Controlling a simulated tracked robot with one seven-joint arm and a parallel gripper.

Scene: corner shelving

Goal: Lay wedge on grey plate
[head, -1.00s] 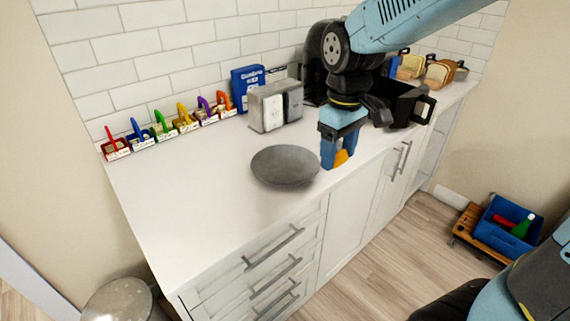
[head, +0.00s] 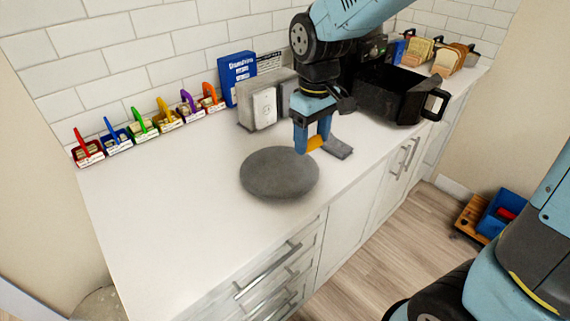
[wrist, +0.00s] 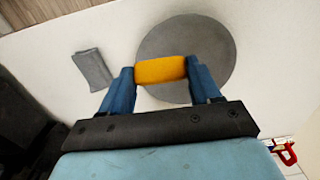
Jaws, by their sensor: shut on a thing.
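The yellow-orange wedge (head: 316,144) is held between the blue fingers of my gripper (head: 312,136), near the back right edge of the grey plate. In the wrist view the wedge (wrist: 160,71) spans the gap between both fingertips of my gripper (wrist: 161,80) and overlaps the plate's left part in the picture. The grey plate (head: 278,175) is a flat round disc on the white counter, bare where it shows; the wrist view also shows the plate (wrist: 212,42). The wedge's height above the plate is hard to tell.
A folded grey cloth (head: 338,148) lies on the counter right of my gripper. A metal dispenser (head: 262,103) stands behind the plate and a black air-fryer-like appliance (head: 395,95) to the right. Small coloured baskets (head: 145,128) line the wall. The counter's left part is clear.

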